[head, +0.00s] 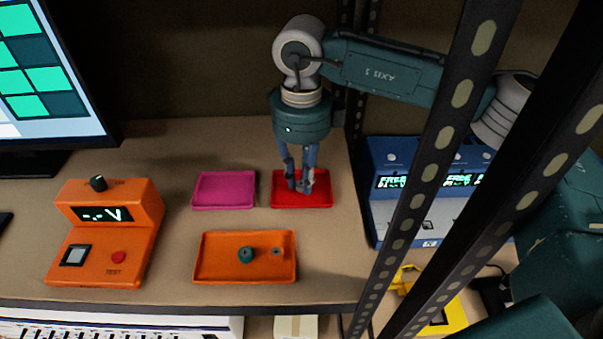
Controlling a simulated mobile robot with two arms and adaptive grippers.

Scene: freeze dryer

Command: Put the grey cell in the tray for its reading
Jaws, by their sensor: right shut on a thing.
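My right gripper (300,187) points down at the red tray (320,199), with its fingertips low over the tray's middle. It is shut on a small grey thing between the fingertips, which looks like the grey cell; the fingers hide most of it. I cannot tell whether it touches the tray floor. A magenta tray (224,189) lies just left of the red one and looks empty. My left gripper is not in view.
An orange tray (215,270) in front holds a dark green round cell (246,255) and a small brownish one (277,252). An orange tester (105,240) stands left, a monitor (45,80) behind it. Right are dark perforated posts (435,130) and a blue device (385,205).

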